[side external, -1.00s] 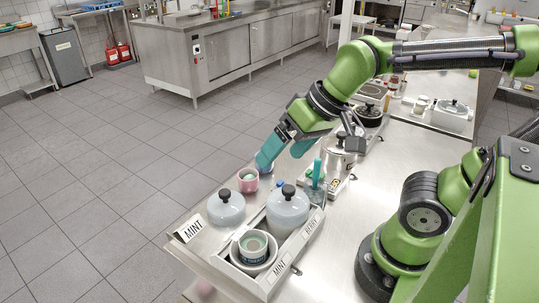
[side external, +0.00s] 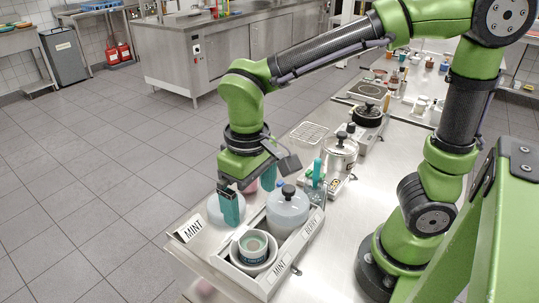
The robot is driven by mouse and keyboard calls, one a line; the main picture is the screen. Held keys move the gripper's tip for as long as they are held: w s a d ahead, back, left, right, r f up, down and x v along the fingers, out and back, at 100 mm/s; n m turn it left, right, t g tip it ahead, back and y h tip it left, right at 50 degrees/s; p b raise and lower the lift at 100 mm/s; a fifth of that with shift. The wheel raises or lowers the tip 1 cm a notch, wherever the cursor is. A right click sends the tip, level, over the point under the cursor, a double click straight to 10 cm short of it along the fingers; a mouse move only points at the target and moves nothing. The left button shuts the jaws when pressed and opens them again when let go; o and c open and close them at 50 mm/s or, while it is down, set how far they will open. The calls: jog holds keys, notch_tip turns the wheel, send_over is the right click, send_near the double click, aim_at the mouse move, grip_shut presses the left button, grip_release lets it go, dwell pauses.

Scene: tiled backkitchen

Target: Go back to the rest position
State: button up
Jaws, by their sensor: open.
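My gripper (side external: 249,193) has two teal fingers pointing down and spread apart, with nothing seen between them. A second grey lidded pot (side external: 287,213) stands in the grey tray just right of the fingers. A pink cup (side external: 251,186) is mostly hidden behind the gripper.
The grey tray (side external: 261,284), labelled MINT and BERRY, also holds a bowl (side external: 254,250) with a tin in it. A MINT sign (side external: 188,229) stands at the counter's left edge. A steel pot (side external: 339,158), a wire rack (side external: 309,132) and a dark pot (side external: 368,113) stand farther back.

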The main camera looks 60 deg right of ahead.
notch_tip(320, 180, down, 2)
jog(key=shift+f, duration=0.25)
dwell(0.5)
